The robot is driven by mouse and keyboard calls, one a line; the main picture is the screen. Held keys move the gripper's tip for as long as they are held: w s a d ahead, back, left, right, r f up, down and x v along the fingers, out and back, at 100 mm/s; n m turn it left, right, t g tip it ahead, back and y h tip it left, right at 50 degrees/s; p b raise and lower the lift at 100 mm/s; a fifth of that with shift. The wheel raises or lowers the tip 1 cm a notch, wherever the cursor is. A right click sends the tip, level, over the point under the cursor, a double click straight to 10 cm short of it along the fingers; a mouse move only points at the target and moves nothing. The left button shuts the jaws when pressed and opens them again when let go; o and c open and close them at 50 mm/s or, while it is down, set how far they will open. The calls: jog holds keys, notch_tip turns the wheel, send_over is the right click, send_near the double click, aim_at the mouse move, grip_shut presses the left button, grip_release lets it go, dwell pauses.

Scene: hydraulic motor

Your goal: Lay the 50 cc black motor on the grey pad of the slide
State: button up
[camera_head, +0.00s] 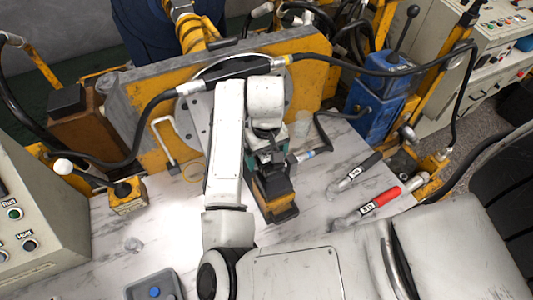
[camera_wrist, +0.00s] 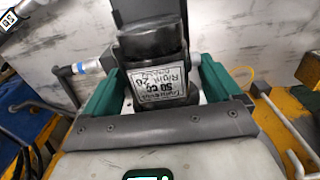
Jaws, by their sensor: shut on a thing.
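In the head view my gripper (camera_head: 268,165) is over the white table, left of a hose end with a blue collar. A block with a yellow side and black end (camera_head: 272,190) shows just below the fingers; I cannot tell whether it is the motor's side or a separate part. I cannot clearly make out the slide or its grey pad; my arm and gripper hide part of the table.
A hose end (camera_head: 310,154) lies close to the gripper's right. Red (camera_head: 380,203) and black-handled (camera_head: 358,170) tools lie to the right. A small yellow block (camera_head: 128,195) stands left. A yellow-edged plate (camera_head: 150,95) stands behind. A grey box (camera_head: 153,286) sits at the front.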

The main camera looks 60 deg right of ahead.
jog(key=o, duration=1.5)
jog(key=shift+o, duration=0.2)
jog(key=shift+f, duration=0.1)
notch_tip(320, 180, up, 8)
jog(key=p, duration=0.7)
